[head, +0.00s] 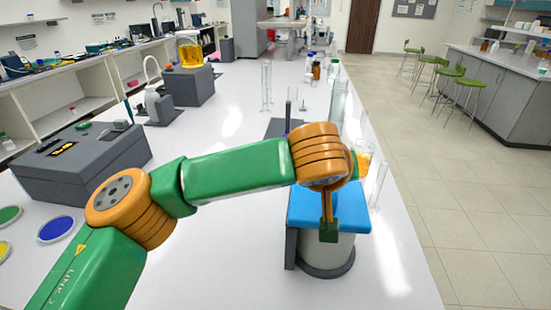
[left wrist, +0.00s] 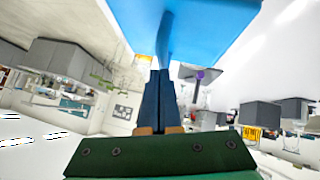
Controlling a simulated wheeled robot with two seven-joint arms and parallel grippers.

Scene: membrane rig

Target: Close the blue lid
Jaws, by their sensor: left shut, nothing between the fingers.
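The blue lid (head: 349,207) shows as a flat blue slab above a grey cylindrical body (head: 335,252) near the right edge of the bench. My left arm reaches across from the left, and its wrist covers part of the lid. I cannot tell from the head view how far the lid is tilted. In the left wrist view the lid's blue surface (left wrist: 205,22) fills the top. My left gripper (left wrist: 166,70) is shut and empty, its two dark blue fingers together and pointing at the lid. I cannot tell whether the fingertips touch it. My right gripper is not in view.
Glass cylinders (head: 338,105) and a beaker with orange liquid (head: 363,160) stand close behind the lid. A grey box (head: 80,165) and coloured dishes (head: 56,229) lie at the left. The white bench (head: 225,235) is clear in front of my arm.

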